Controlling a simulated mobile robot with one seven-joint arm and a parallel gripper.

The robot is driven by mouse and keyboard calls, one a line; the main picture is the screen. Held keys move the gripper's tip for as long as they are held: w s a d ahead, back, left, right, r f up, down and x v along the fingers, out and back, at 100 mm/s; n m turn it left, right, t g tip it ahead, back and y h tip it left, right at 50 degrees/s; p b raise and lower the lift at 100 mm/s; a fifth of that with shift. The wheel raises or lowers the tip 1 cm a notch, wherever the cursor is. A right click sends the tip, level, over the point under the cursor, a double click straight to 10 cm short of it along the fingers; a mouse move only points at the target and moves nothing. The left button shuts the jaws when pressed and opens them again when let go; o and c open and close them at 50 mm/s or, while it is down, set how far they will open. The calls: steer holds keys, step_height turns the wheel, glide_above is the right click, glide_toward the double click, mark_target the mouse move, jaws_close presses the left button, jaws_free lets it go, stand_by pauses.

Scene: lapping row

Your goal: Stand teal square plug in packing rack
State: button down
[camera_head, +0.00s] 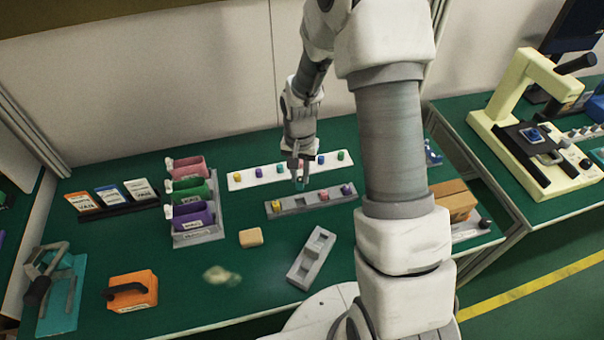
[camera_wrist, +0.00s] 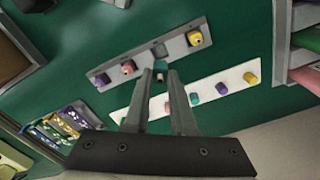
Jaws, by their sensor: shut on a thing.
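My gripper (camera_head: 299,180) is shut on the teal square plug, and its fingers point down. The teal square plug (camera_wrist: 160,74) shows between the fingertips in the wrist view. In the head view only a bit of teal shows below the fingers. The long grey rack (camera_head: 291,208), apparently the packing rack, lies just under and in front of my gripper. It holds a yellow plug (camera_head: 275,206), a pink-red plug (camera_head: 323,195) and a purple plug (camera_head: 346,190). An empty square slot (camera_wrist: 158,50) sits between the yellow and pink-red plugs. The held plug appears above the rack, apart from that slot.
A white strip (camera_head: 235,181) with several coloured plugs lies behind the rack. A grey block with recesses (camera_head: 312,258) lies in front. Pink, green and purple bins (camera_head: 193,215) stand left.

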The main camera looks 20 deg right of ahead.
mark_target(300, 189)
steer(key=shift+f, duration=0.1)
steer(key=shift+f+b, duration=2.4)
steer(key=shift+f, duration=0.45)
steer(key=shift+f+b, duration=0.7)
steer(key=shift+b, duration=0.1)
steer(key=shift+r, duration=0.2)
steer(key=shift+r, duration=0.25)
steer(key=shift+f+b, duration=0.3)
steer(key=shift+f, duration=0.15)
stand_by(1.6)
steer(key=shift+r, duration=0.1)
steer(key=shift+r+p, duration=0.3)
steer(key=shift+r, duration=0.05)
